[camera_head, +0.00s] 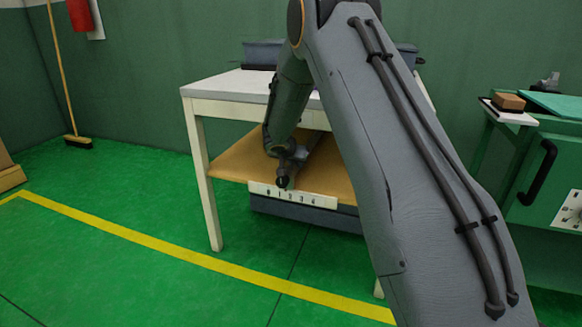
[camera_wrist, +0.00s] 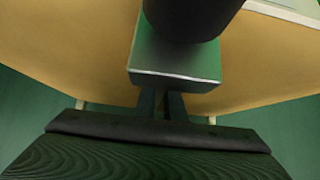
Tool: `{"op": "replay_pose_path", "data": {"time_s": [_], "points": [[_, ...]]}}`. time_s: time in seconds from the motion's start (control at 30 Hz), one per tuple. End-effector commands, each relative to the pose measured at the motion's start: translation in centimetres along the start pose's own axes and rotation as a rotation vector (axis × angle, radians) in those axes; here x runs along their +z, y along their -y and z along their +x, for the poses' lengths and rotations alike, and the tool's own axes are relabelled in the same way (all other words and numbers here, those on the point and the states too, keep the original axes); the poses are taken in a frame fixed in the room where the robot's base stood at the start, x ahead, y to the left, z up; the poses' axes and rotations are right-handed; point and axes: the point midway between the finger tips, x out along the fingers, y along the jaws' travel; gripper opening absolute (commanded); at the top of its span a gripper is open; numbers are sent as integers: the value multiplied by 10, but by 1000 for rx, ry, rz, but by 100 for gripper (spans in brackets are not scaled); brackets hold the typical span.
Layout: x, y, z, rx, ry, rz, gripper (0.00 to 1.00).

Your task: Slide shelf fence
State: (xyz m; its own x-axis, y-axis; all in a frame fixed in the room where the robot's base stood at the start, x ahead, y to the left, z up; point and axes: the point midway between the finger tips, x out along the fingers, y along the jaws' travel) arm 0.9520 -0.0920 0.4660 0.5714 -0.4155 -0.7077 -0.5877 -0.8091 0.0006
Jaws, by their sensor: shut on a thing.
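The shelf fence (camera_head: 313,151) lies across the tan lower shelf (camera_head: 236,163) of a white-topped table. Its dark round knob (camera_head: 283,182) stands at the shelf's front edge, above a white scale strip (camera_head: 305,198) with black numbers. In the wrist view the fence shows as a shiny block (camera_wrist: 180,62) with the dark knob (camera_wrist: 190,15) over it. My gripper (camera_wrist: 164,98) reaches this block and is shut on it, though the fingertips are partly hidden behind its edge. In the head view my gripper (camera_head: 288,153) is small and dark against the fence.
A blue-grey bin (camera_head: 263,53) stands on the tabletop, and another (camera_head: 300,212) sits under the shelf. A green cabinet (camera_head: 545,215) is at the right. The table's white leg (camera_head: 205,190) stands left of my gripper. Green floor with a yellow line (camera_head: 190,260) is clear in front.

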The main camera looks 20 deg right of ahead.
Motion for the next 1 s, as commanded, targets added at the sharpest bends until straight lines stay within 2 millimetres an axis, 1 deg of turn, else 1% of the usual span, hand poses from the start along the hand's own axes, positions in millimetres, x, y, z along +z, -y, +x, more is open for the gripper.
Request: {"op": "replay_pose_path", "data": {"time_s": [0.1, 0.17, 0.43, 0.47, 0.5, 0.57, 0.87, 1.0], "points": [[-2, -11, 4, 1, -1, 3, 0], [-3, -14, 4, 0, -1, 3, 0], [-3, -14, 2, 0, -1, 1, 0], [-3, -14, 2, 0, -1, 1, 13], [-3, -14, 2, 0, -1, 1, 19], [-3, -14, 2, 0, -1, 1, 28], [-3, -13, 1, 0, -1, 1, 28], [-3, -13, -12, -1, -1, -1, 28]]}}
